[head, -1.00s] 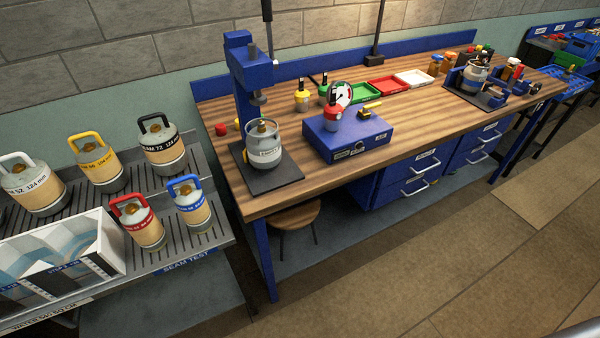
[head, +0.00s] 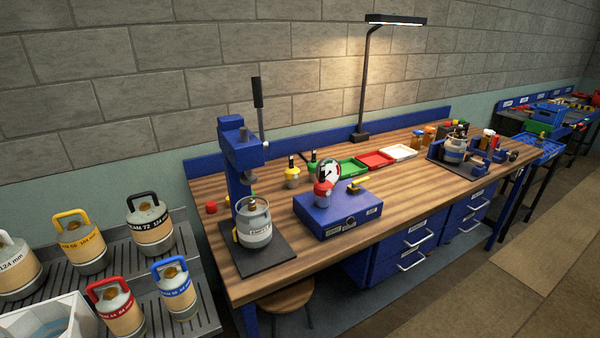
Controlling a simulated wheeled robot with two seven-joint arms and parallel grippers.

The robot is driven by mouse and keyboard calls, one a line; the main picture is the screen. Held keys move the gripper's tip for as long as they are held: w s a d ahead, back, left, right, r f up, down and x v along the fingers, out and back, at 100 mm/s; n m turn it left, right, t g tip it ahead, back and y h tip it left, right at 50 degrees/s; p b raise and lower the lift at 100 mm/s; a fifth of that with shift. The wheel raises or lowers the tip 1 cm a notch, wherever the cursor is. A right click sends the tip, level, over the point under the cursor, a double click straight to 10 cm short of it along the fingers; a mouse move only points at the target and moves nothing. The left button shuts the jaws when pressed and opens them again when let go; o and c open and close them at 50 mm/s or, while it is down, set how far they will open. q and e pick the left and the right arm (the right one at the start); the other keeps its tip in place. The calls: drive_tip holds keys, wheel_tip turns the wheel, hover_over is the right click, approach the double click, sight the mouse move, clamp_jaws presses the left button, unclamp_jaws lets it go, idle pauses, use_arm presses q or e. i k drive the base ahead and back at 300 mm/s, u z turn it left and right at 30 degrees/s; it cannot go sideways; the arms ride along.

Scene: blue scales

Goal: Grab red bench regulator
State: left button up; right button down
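The red bench regulator (head: 323,193) stands upright on a blue box (head: 340,215) on the wooden workbench. A round white gauge (head: 328,171) shows at its top. Similar regulators with a yellow body (head: 292,176) and a green body (head: 312,165) stand on the bench behind the box. Neither of my grippers shows in the head view.
A grey cylinder (head: 254,228) stands under a blue press (head: 240,150) at the bench's left end. Green, red and white trays (head: 398,152) lie toward the back. A shelf with several cylinders (head: 150,228) stands at the left. A stool (head: 287,297) is under the bench. Floor is clear at the right.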

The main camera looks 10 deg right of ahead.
sight(322, 189)
drive_tip(key=z, duration=0.5)
drive_tip(key=k, duration=0.65)
drive_tip(key=z, duration=0.95)
drive_tip(key=i, duration=0.35)
drive_tip(key=z, duration=0.8)
drive_tip(key=i, duration=1.45)
drive_tip(key=u, duration=1.1)
drive_tip(key=i, duration=0.35)
drive_tip(key=u, duration=0.45)
